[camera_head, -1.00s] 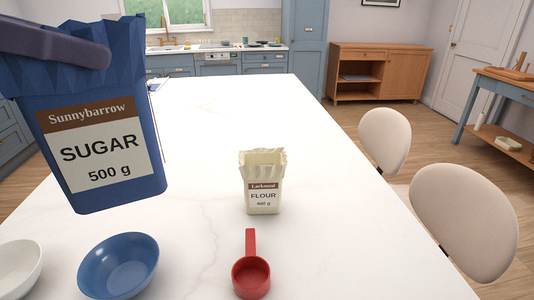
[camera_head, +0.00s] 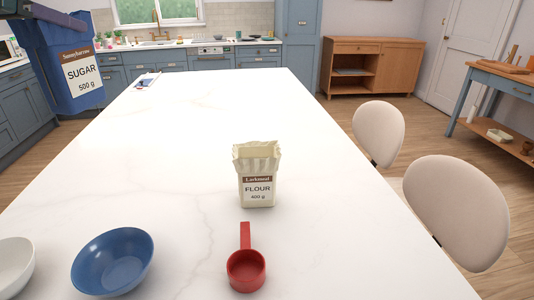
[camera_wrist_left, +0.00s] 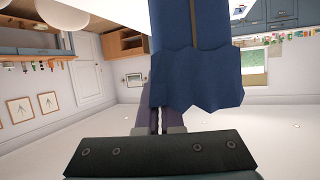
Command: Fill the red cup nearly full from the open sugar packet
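The blue sugar packet (camera_head: 82,74) hangs in the air at the upper left of the head view, roughly upright and slightly tilted. My left gripper (camera_head: 58,16) is shut on its upper part. In the left wrist view the packet (camera_wrist_left: 200,60) extends away from the fingers (camera_wrist_left: 157,110), its jagged top edge towards the gripper. The red cup (camera_head: 246,270), a scoop with a long handle, stands on the white table at the front centre, well to the right of the packet. Its inside looks plain red with no sugar visible. My right gripper is not in view.
A flour packet (camera_head: 257,175) stands just behind the red cup. A blue bowl (camera_head: 113,262) and a white bowl (camera_head: 14,268) stand at the front left. The white table (camera_head: 190,130) is mostly clear. Chairs (camera_head: 455,212) line its right side.

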